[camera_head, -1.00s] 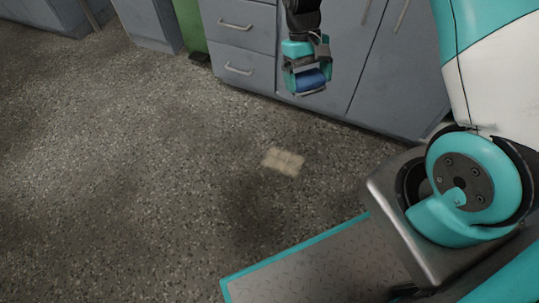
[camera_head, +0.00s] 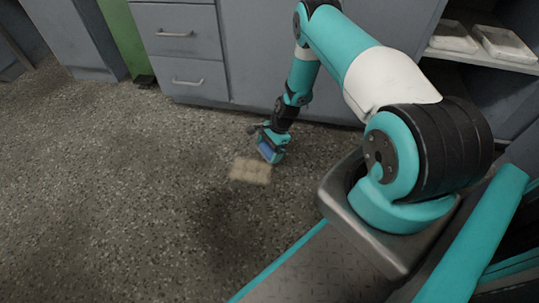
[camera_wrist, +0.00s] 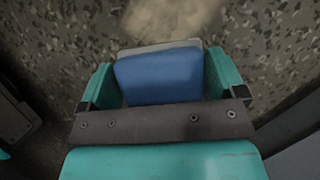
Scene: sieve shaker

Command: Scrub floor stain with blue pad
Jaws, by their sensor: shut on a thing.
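The stain (camera_head: 250,170) is a pale beige patch on the speckled floor, left of my arm's base in the head view. It also shows at the top of the wrist view (camera_wrist: 172,18). My gripper (camera_head: 270,152) is low near the floor, just above and right of the stain in the head view. It is shut on the blue pad (camera_wrist: 160,76), which sits between the two teal fingers with a pale grey layer along its far edge. In the head view the pad (camera_head: 267,152) shows as a small blue patch. I cannot tell whether it touches the floor.
Grey drawers (camera_head: 182,55) and cabinet doors line the wall behind the gripper. An open shelf with pale trays (camera_head: 505,44) is at the upper right. A green panel (camera_head: 124,38) stands between cabinets at the left. The floor left of the stain is clear.

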